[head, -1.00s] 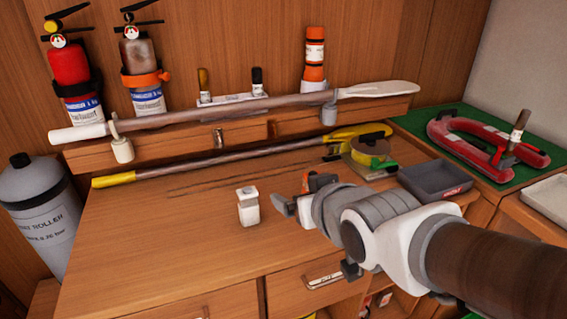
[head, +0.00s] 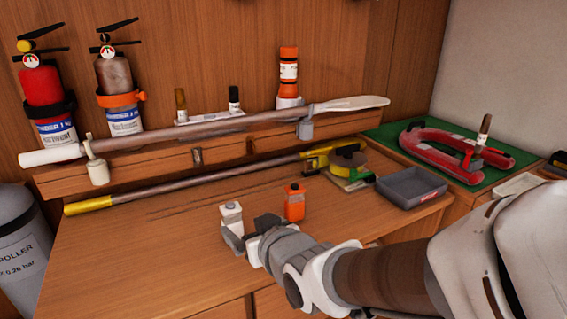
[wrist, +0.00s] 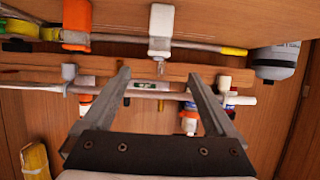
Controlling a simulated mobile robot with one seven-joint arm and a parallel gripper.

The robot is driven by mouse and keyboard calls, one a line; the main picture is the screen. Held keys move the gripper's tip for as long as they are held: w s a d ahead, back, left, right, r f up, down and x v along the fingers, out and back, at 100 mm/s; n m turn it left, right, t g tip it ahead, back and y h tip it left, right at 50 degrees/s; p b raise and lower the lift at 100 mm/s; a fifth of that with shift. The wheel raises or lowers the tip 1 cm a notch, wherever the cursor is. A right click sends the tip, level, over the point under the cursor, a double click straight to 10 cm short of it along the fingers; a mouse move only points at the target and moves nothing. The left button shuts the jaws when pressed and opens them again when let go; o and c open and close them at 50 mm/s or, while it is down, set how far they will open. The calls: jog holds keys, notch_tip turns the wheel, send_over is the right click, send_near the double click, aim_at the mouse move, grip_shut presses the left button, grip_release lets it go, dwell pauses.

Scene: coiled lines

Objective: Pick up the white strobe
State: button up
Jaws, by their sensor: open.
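The white strobe (head: 231,217) is a small white box-shaped unit with a narrower top, standing upright on the wooden desk. It also shows in the wrist view (wrist: 161,22), hanging upside down in that picture at top centre, beyond the fingertips and in line with the gap between them. My gripper (head: 250,233) is at the strobe's lower right in the head view and hides part of its base. In the wrist view my gripper (wrist: 160,75) has its two fingers spread wide with nothing held between them. I cannot tell whether a finger touches the strobe.
An orange bottle-like unit (head: 295,202) stands close to the right of the strobe. A yellow-ended pole (head: 205,180) lies behind, with an oar (head: 225,133) above it. A grey tray (head: 411,187) and yellow tape reel (head: 347,158) are further right. The desk's left side is clear.

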aim_at(233, 215)
jog(key=b+x, duration=0.1)
jog(key=x, duration=0.7)
jog(key=shift+w+a+f, duration=0.15)
jog(key=shift+w+f, duration=0.1)
jog(key=shift+f, duration=0.05)
jog(key=x, duration=0.2)
jog(key=b+x, duration=0.1)
jog(key=x, duration=0.1)
jog(key=shift+w+f, duration=0.1)
jog(key=shift+f, duration=0.25)
jog(key=shift+w+a+f+b, duration=0.1)
jog(key=shift+w+a+b, duration=0.1)
jog(key=shift+w+b, duration=0.15)
grip_shut()
